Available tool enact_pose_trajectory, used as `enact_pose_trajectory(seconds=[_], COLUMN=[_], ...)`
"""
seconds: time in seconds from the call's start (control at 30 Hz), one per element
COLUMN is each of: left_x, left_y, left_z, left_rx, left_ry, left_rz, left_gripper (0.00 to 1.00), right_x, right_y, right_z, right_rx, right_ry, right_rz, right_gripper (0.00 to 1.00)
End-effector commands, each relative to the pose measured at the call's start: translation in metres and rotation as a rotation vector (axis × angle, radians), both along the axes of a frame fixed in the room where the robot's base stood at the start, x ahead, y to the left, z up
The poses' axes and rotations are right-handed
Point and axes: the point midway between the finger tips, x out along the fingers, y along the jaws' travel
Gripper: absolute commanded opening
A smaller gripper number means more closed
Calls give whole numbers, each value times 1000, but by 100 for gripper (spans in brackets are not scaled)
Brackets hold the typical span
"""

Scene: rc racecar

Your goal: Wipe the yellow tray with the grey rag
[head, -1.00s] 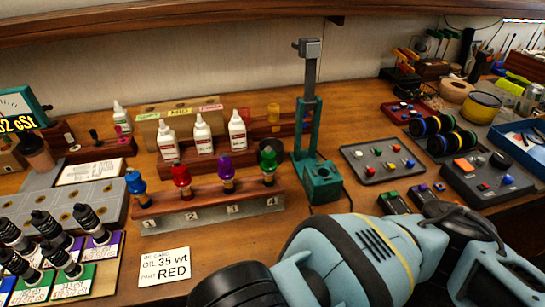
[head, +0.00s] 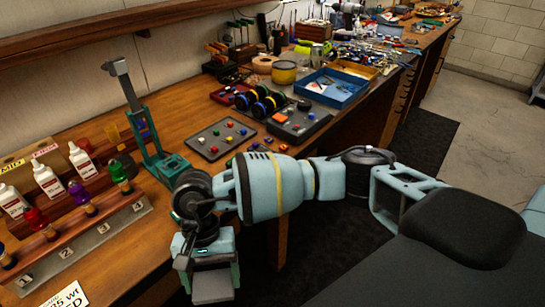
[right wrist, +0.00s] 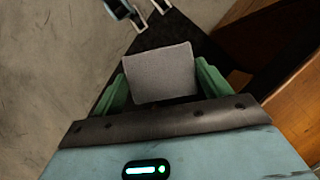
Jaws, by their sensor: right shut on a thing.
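My right gripper (head: 211,272) hangs at the front edge of the workbench, pointing down, in the head view. It is shut on the grey rag (head: 212,290), whose flat pale-grey end shows below the fingers. In the right wrist view the rag (right wrist: 160,73) sits between the green fingers (right wrist: 163,84), with dark mat and floor beyond. The yellow tray (head: 355,69) appears to be the shallow orange-yellow one far along the bench, just behind a blue tray; its inside is too small to make out. My left gripper is not in the head view.
A grey button box (head: 298,122), a dark tray of coloured pieces (head: 221,138), wheels and a green press stand (head: 160,160) crowd the bench (head: 185,125). The floor in front is clear.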

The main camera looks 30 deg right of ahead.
Motion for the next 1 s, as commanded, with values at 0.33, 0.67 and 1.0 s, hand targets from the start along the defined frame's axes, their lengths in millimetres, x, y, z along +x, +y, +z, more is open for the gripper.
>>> enact_pose_trajectory(seconds=[0.33,0.67,1.0], left_x=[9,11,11], left_y=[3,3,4], left_z=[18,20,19], left_rx=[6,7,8], left_ry=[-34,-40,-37], left_rz=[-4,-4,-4], left_gripper=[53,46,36], right_x=[38,42,42], right_y=[-115,-150,-150], right_z=[-15,-20,-20], right_rx=[2,12,12], right_ry=[8,22,22], right_rz=[316,420,420], right_gripper=[58,58,58])
